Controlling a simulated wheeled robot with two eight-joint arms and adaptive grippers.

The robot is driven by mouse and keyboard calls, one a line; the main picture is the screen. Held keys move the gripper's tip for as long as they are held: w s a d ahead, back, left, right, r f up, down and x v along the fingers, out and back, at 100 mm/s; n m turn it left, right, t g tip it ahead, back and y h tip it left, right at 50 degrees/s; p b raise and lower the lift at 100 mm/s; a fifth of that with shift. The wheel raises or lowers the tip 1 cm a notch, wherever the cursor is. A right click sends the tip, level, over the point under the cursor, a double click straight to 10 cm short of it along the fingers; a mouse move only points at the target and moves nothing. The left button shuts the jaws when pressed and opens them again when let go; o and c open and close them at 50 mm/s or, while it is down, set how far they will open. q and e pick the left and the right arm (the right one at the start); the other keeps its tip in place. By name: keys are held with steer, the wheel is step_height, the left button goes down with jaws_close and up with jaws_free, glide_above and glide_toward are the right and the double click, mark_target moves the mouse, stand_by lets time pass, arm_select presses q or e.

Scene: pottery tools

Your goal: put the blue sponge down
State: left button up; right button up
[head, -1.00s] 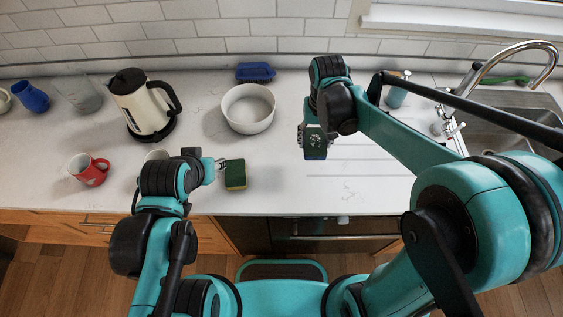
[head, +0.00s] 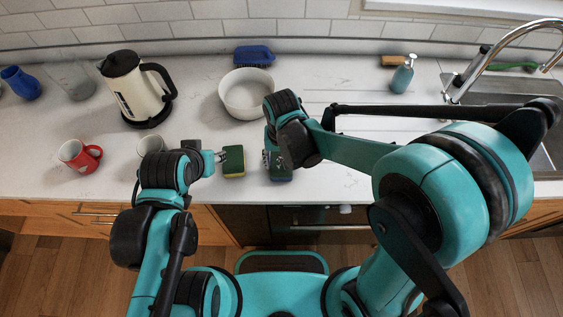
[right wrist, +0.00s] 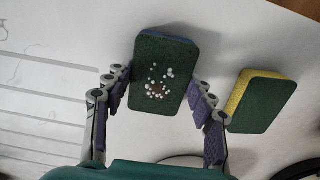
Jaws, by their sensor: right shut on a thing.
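The blue sponge (head: 281,174), with a dark green top and blue edge, is at my right gripper (head: 273,163), near the counter's front. In the right wrist view the sponge (right wrist: 163,72) sits between the two fingers, with white and brownish specks on its green face. Whether it touches the counter is unclear. A yellow sponge with a green face (head: 234,161) lies just left of it in the head view, and right of it in the wrist view (right wrist: 262,101). My left gripper (head: 220,157) is beside the yellow sponge; its finger opening cannot be made out.
A kettle (head: 137,91), red mug (head: 79,155) and partly hidden cup (head: 150,146) are left. Counter between is mostly clear.

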steer(key=shift+f, duration=0.15)
steer(key=o, duration=0.7)
